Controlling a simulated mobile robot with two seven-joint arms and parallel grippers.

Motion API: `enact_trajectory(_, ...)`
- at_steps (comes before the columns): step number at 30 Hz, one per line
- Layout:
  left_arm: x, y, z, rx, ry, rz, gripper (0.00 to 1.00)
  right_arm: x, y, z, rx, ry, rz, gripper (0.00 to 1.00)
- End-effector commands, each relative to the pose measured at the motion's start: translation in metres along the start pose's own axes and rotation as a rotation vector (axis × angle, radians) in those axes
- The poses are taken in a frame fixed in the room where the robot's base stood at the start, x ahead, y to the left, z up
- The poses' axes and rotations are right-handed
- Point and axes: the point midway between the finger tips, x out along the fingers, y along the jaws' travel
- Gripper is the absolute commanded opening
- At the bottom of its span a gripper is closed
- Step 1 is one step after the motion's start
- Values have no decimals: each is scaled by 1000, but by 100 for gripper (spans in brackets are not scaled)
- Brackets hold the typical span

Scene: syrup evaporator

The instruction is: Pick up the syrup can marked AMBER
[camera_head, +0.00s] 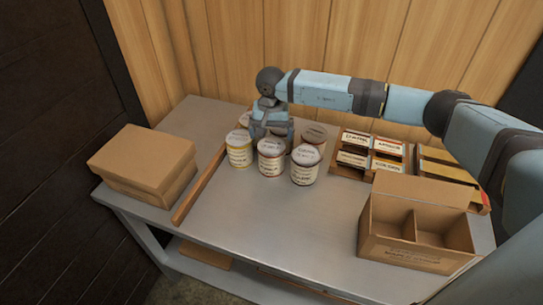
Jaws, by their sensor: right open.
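Several syrup cans with pale lids stand in a cluster on the grey table (300,225). One with a yellow label (239,153) is at the left, one with a reddish label (271,161) is in the front middle, and one that seems to read DARK (305,170) is at the front right. Another can (316,132) is behind at the right, and one (244,119) is partly hidden at the back left. Which can reads AMBER is too small to tell. My right gripper (271,132) points down among them, open; its fingertips are partly hidden. My left gripper is out of view.
A wooden strip (200,187) lies left of the cans, with a closed cardboard box (143,163) beyond it. A rack of label cards (371,156) stands right, behind an open divided carton (413,244). The table's front middle is clear. A wooden wall (230,50) is behind.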

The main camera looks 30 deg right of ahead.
Motion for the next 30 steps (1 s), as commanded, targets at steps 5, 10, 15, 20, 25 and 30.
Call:
enact_trajectory(5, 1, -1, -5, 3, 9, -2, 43, 22, 0, 0, 1, -1, -1, 100)
enact_trajectory(10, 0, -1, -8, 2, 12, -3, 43, 30, 0, 1, 1, -1, 0, 100)
enact_trajectory(15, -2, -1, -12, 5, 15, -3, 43, 50, 1, 4, 2, -4, 0, 100)
enact_trajectory(20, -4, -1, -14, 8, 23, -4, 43, 74, 2, 4, 2, -3, 0, 100)
enact_trajectory(25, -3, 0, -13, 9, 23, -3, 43, 79, 2, 3, 2, -1, -2, 100)
enact_trajectory(30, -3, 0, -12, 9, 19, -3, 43, 78, 2, 3, 2, -1, -2, 82)
